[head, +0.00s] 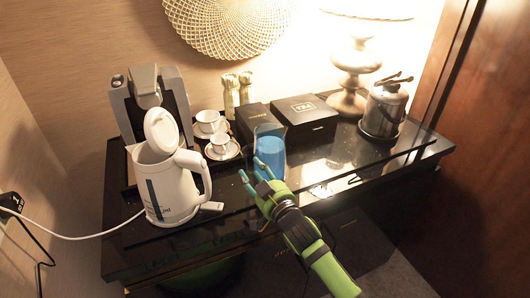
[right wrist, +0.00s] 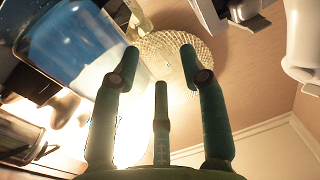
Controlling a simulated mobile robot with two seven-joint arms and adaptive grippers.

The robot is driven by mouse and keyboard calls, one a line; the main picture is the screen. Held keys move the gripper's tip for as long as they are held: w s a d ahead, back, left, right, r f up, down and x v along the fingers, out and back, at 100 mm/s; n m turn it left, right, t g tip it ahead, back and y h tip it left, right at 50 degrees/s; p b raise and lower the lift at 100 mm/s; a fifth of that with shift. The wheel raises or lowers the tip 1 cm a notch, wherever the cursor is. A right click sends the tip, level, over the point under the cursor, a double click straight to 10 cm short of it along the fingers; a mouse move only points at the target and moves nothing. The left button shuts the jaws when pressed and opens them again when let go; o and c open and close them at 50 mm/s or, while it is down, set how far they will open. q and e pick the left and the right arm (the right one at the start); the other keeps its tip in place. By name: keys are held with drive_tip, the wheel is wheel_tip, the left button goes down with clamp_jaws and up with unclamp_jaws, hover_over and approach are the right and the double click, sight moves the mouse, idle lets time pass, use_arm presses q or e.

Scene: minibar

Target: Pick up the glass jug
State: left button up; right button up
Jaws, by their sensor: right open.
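The glass jug (head: 270,148), clear with blue contents, stands upright on the black counter in front of the dark boxes. My right gripper (head: 253,172) reaches in from the front, its fingers spread and empty, close to the front-left side of the jug. In the right wrist view the jug (right wrist: 75,40) fills the upper left, beside the open fingers (right wrist: 158,65) and not between them. One finger overlaps its edge there; I cannot tell whether they touch. The jug's lower part is partly hidden by my fingers in the head view. My left gripper is not in view.
A white kettle (head: 165,185) with its lid up stands left of my gripper.

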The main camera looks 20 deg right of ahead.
drive_tip(key=w, duration=0.2)
drive_tip(key=w+p, duration=0.2)
drive_tip(key=w, duration=0.1)
drive_tip(key=shift+w+a+r, duration=0.25)
drive_tip(key=shift+w, duration=0.05)
clamp_jaws()
drive_tip(key=shift+r, duration=0.4)
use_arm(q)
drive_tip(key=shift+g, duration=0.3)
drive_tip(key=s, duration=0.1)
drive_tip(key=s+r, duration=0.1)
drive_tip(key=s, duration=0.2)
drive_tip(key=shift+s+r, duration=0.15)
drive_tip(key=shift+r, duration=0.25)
use_arm(e)
drive_tip(key=shift+w+f, duration=0.1)
